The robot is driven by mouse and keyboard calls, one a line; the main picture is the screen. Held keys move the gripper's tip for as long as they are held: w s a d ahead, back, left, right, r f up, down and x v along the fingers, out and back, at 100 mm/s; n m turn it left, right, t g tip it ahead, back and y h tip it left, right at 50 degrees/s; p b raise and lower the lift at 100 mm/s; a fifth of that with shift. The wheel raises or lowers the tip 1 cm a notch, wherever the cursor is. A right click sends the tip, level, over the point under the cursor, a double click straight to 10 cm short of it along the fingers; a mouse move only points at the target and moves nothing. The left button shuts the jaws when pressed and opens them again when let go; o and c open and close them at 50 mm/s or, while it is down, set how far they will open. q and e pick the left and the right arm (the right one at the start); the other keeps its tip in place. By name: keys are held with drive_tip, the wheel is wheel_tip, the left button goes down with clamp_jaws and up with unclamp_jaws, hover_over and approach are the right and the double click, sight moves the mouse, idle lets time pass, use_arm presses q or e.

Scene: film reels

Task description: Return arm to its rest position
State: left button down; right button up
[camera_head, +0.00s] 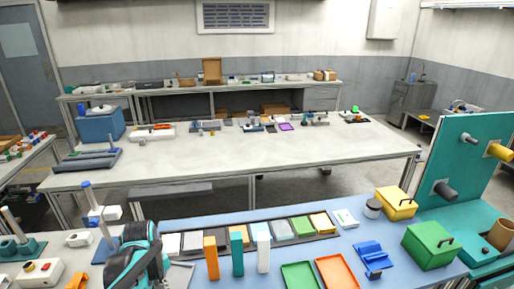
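A dark and teal rounded part at the lower left of the head view looks like a link of my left arm. No fingers show on it. No part of my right arm shows. The blue work surface (190,209) in front of me holds a dark rack (330,234) of several pale, green and yellow blocks. An orange block (211,258), a teal block (236,254) and a white block (263,253) stand upright before the rack.
A green tray (284,268) and an orange tray (319,272) lie at the front. A blue fixture (374,257), a green box (430,243) and a yellow box (396,203) stand to the right. A teal panel (462,165) with pegs rises at the right edge.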

use_arm(q)
drive_tip(key=s+d+r+m+t, duration=0.6)
drive_tip(key=s+d+m, duration=0.3)
drive_tip(key=d, duration=0.3)
drive_tip(key=shift+s+r, duration=0.25)
drive_tip(key=shift+s, duration=0.5)
